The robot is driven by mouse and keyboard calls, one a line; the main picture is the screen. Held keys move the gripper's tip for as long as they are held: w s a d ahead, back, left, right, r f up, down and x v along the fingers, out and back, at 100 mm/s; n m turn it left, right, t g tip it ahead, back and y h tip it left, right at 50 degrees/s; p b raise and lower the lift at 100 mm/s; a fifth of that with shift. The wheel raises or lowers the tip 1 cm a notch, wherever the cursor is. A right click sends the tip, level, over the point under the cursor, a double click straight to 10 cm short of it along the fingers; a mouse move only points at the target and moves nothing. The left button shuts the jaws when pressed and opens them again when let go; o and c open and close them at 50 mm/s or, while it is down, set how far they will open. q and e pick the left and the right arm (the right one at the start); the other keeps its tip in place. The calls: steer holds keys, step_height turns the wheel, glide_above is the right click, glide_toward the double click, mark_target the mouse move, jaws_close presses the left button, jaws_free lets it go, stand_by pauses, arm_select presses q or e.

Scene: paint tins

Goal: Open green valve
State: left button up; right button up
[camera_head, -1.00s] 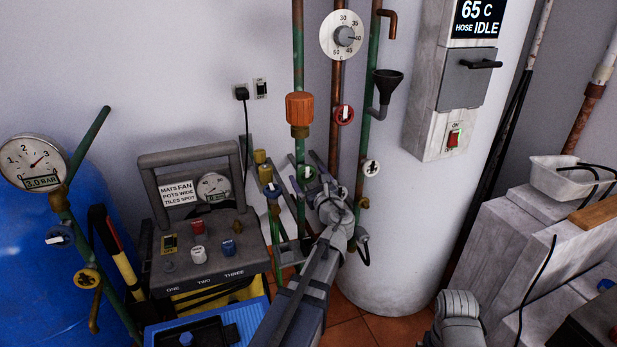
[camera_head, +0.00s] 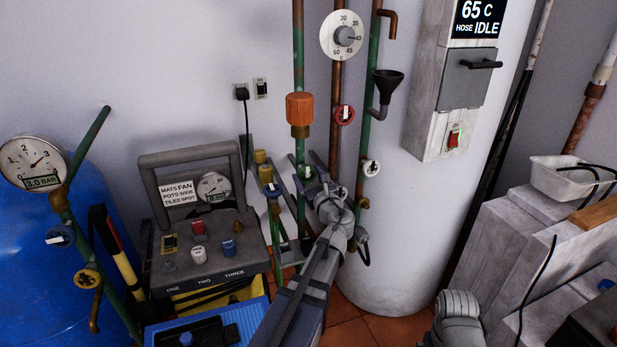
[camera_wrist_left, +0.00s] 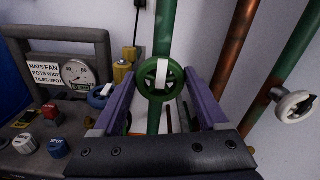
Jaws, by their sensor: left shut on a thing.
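The green valve (camera_wrist_left: 142,84) is a round handwheel with a white bar, mounted on a green vertical pipe. In the head view the green valve (camera_head: 307,173) sits low on that pipe, just beyond my left gripper (camera_head: 318,183). In the left wrist view the purple fingers of my left gripper (camera_wrist_left: 158,98) reach to both sides of the wheel and are shut on it. The white bar stands upright. My right gripper is out of view.
A control panel (camera_head: 195,270) with knobs stands left of the valve. A red valve (camera_head: 344,115) and a white valve (camera_head: 371,168) are on neighbouring pipes to the right. A blue-handled valve (camera_wrist_left: 100,95) is close on the left. A white tank (camera_head: 400,230) stands behind.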

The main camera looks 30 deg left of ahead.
arm_select(q)
steer(key=n, duration=0.4)
steer(key=shift+s+n, duration=0.1)
steer(key=shift+n, duration=0.3)
steer(key=n, duration=0.4)
steer(key=shift+f+n, duration=0.15)
steer(key=shift+n, duration=0.15)
steer(key=n, duration=0.4)
steer(key=shift+f+n, duration=0.1)
steer(key=shift+n, duration=2.3)
steer(key=o, duration=1.3)
